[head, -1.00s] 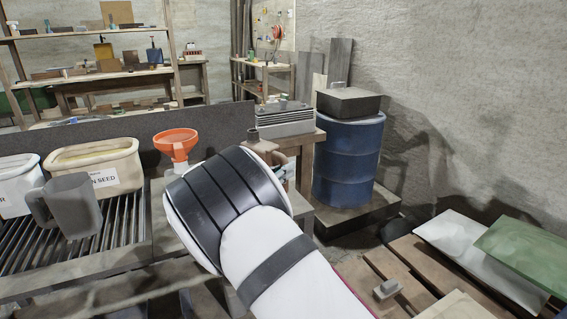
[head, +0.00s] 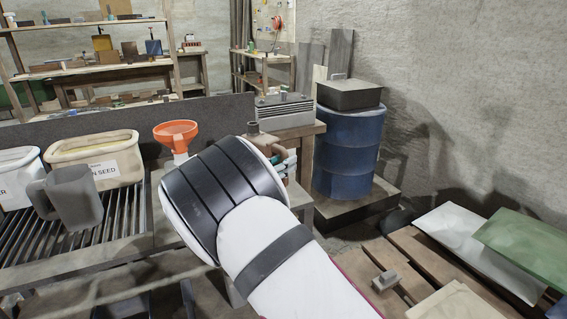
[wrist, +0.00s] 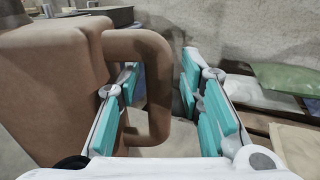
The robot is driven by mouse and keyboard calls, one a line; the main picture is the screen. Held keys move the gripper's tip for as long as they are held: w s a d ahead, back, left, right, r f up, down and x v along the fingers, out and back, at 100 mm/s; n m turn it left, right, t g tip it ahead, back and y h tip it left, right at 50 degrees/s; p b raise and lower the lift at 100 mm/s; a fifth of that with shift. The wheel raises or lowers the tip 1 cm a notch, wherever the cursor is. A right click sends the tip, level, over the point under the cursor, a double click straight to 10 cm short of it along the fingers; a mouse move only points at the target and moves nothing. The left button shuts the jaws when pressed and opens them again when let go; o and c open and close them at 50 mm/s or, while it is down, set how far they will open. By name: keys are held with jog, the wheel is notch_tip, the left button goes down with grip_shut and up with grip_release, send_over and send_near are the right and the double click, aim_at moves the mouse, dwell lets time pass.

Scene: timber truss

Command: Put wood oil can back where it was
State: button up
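The wood oil can, a brown can with a loop handle (wrist: 155,85), stands close at the left in the wrist view. In the head view its top and spout (head: 254,129) show behind my arm, and the rest of it is mostly hidden. My gripper (wrist: 165,105) is open, with its teal-padded fingers on either side of the handle. The left finger is inside the loop, between handle and can body, and the right finger is outside it. A gap shows between the right pad and the handle. In the head view the fingers of my gripper (head: 284,160) show partly past my wrist.
An orange funnel (head: 176,133), a grey mug (head: 72,198) and a seed tub (head: 95,165) stand left of my arm. A ribbed grey box (head: 285,112) is behind the can. A blue barrel (head: 346,155) stands right. Boards and a green sheet (head: 525,240) lie lower right.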

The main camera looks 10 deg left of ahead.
jog(key=p+v, duration=0.1)
jog(key=v, duration=1)
jog(key=d+r+m+g+h, duration=0.1)
jog(key=d+r+m+g, duration=0.2)
jog(key=d, duration=0.5)
jog(key=d+r+m+g+h, duration=0.1)
jog(key=d+r+m+g, duration=0.2)
jog(key=d, duration=0.4)
jog(key=s+d+r+m+g+y, duration=0.2)
jog(key=s+d+m+g, duration=0.3)
jog(key=s+d, duration=0.45)
jog(key=s+d+r+m+g+y, duration=0.2)
jog(key=s+d+r+m+g, duration=0.1)
jog(key=s+d+m, duration=0.65)
jog(key=s+d+f+m+y, duration=0.1)
jog(key=s+m+y, duration=0.3)
jog(key=s, duration=0.8)
jog(key=s+d+f+m+y, duration=0.1)
jog(key=s+m, duration=0.4)
jog(key=s, duration=0.7)
jog(key=f+y, duration=0.1)
jog(key=y, duration=0.1)
jog(key=shift+s+y, duration=0.35)
jog(key=shift+y, duration=0.05)
jog(key=shift+d, duration=0.1)
